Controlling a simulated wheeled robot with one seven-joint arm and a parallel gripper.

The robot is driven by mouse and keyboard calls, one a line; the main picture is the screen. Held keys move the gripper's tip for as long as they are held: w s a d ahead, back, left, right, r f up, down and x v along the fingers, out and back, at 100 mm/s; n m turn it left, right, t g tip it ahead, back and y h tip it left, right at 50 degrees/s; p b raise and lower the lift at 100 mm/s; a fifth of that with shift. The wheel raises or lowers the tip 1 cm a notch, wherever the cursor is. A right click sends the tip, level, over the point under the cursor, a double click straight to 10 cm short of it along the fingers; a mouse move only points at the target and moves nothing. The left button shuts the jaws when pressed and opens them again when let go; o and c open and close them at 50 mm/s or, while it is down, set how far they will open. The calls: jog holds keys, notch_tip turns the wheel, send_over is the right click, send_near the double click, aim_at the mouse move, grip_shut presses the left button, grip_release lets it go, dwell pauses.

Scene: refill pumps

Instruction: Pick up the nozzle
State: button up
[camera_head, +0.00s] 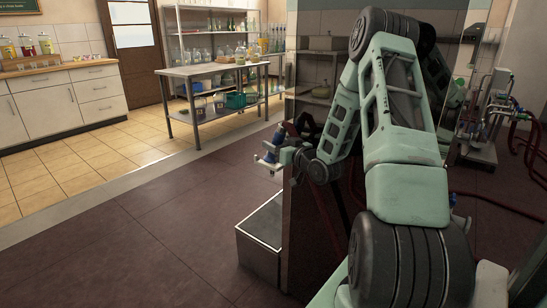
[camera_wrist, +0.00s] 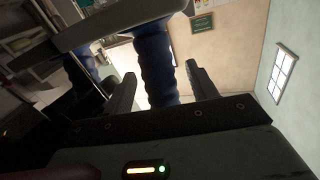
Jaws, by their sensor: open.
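The nozzle seems to be the piece with a blue ribbed grip (camera_wrist: 152,62) and a pale bar across its top in the wrist view. My gripper (camera_wrist: 162,76) is open, with one finger on each side of the blue grip in that picture. I cannot tell whether the fingers touch it. In the head view, my gripper (camera_head: 283,157) is at the end of the arm, beside a small blue and white part (camera_head: 268,158), probably the nozzle. My arm hides much of the area around it.
A second blue ribbed piece (camera_wrist: 78,72) is left of the grip. A grey metal box (camera_head: 262,235) stands on the floor below my gripper. A metal table (camera_head: 208,70) with jars is behind, and a pump with red hoses (camera_head: 483,125) is at right. The floor at left is clear.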

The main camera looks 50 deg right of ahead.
jog(key=shift+w, duration=0.35)
jog(key=c, duration=1.2)
jog(key=shift+r, duration=0.1)
